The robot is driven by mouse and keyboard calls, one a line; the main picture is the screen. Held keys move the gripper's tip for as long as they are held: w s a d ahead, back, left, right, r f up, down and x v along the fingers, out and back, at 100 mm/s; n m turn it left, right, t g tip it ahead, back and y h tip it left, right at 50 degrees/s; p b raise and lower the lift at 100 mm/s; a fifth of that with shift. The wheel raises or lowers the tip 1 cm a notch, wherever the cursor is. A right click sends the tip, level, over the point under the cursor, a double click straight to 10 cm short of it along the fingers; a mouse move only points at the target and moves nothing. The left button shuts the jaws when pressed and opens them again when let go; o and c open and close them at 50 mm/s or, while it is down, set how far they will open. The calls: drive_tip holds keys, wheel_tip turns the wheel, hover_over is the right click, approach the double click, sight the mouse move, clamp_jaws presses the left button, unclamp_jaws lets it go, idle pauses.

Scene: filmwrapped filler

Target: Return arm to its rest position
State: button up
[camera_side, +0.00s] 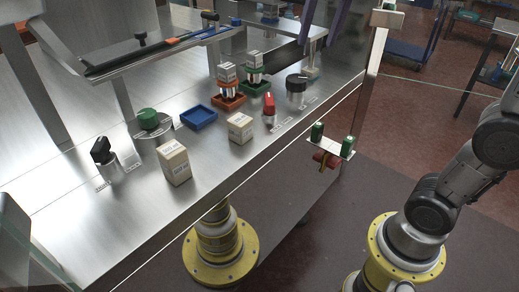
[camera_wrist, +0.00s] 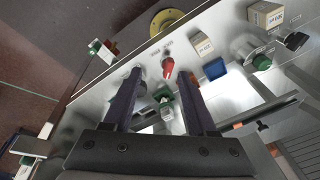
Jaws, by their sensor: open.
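My gripper (camera_side: 316,42) shows at the top of the side view as two purple fingers above the far part of the steel table (camera_side: 75,200). In the wrist view the fingers of my gripper (camera_wrist: 157,76) stand wide apart with nothing held between them. A green tray (camera_side: 266,89) bearing a small labelled box (camera_side: 254,58) is on the table; the tray also shows beyond and between the fingers in the wrist view (camera_wrist: 164,97). An orange tray (camera_side: 229,101) beside it bears another labelled box (camera_side: 227,72).
A blue tray (camera_side: 199,117) looks empty. Two labelled boxes (camera_side: 175,163) (camera_side: 240,128) stand on the table. A red switch (camera_side: 269,105), black knob (camera_side: 297,83), green button (camera_side: 148,118) and black selector (camera_side: 100,150) rise from the surface. A raised shelf (camera_side: 140,57) stands behind.

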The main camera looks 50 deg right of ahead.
drive_tip(key=s+a+f+n+t, duration=0.1)
drive_tip(key=s+f+n+t, duration=0.2)
drive_tip(key=s+f+n, duration=0.4)
drive_tip(key=s+f, duration=0.6)
drive_tip(key=f, duration=0.3)
drive_tip(key=shift+s+a+f+n, duration=0.15)
drive_tip(key=shift+s+f+n, duration=0.05)
drive_tip(key=shift+f+n, duration=0.2)
